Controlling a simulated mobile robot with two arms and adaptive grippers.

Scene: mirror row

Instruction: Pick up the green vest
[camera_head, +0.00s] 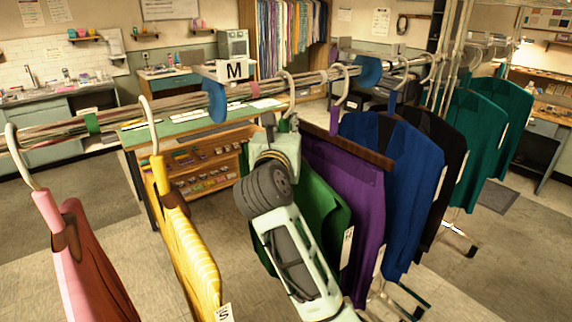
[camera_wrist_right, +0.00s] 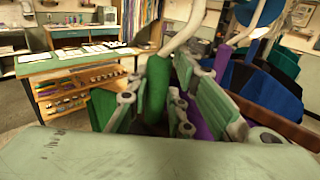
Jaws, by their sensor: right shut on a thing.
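The green vest (camera_head: 325,213) hangs on a green hanger (camera_wrist_right: 157,85) with a white hook (camera_head: 291,92), which still reaches up to the rail (camera_head: 215,92). My right gripper (camera_head: 270,135) is at the top of this hanger, and my forearm covers much of the vest's front in the head view. In the right wrist view the fingers of my right gripper (camera_wrist_right: 160,110) are closed around the green neck of the hanger. Green cloth (camera_wrist_right: 102,108) shows beside the left finger there. My left gripper is not in view.
A purple garment (camera_head: 350,185) hangs close against the green vest on the right, then a blue vest (camera_head: 395,185), a black one and teal ones. A yellow striped garment (camera_head: 187,245) and a red one (camera_head: 88,255) hang left, with a gap. An M sign (camera_head: 235,71) stands above the rail.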

